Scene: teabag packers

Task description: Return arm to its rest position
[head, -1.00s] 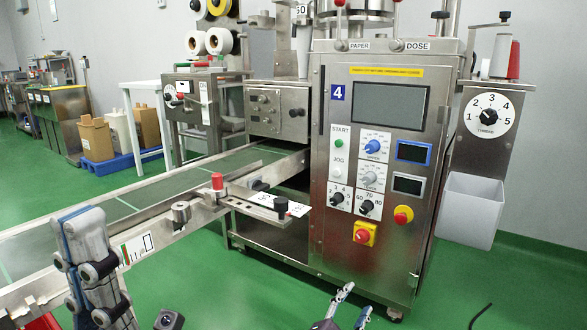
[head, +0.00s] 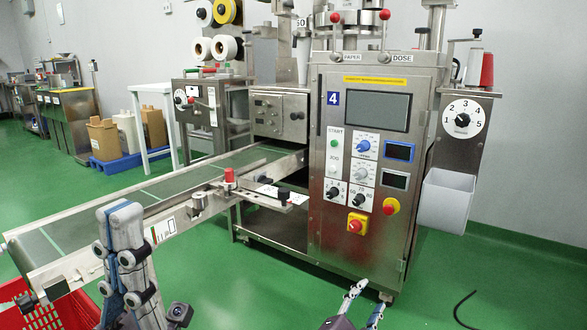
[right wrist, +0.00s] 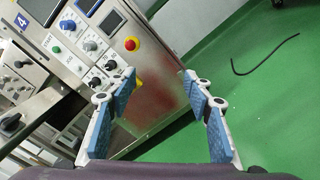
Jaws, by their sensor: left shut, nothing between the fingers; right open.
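My left gripper (head: 122,215) stands upright at the lower left of the head view, its fingers together and empty. It is in front of the conveyor in the picture, apart from the machine. My right gripper (head: 367,300) is at the bottom edge, low in front of the packing machine (head: 322,110). In the right wrist view the right gripper (right wrist: 163,88) has its two blue-padded fingers wide apart with nothing between them. The machine's front panel and the green floor show beyond. Most of both arms is out of view.
The conveyor (head: 165,190) runs from the lower left to the machine. A red basket (head: 22,300) is at the lower left corner. A white bin (head: 446,200) hangs at the machine's right. A black cable (head: 463,310) lies on the floor. The green floor (head: 530,285) at right is mostly clear.

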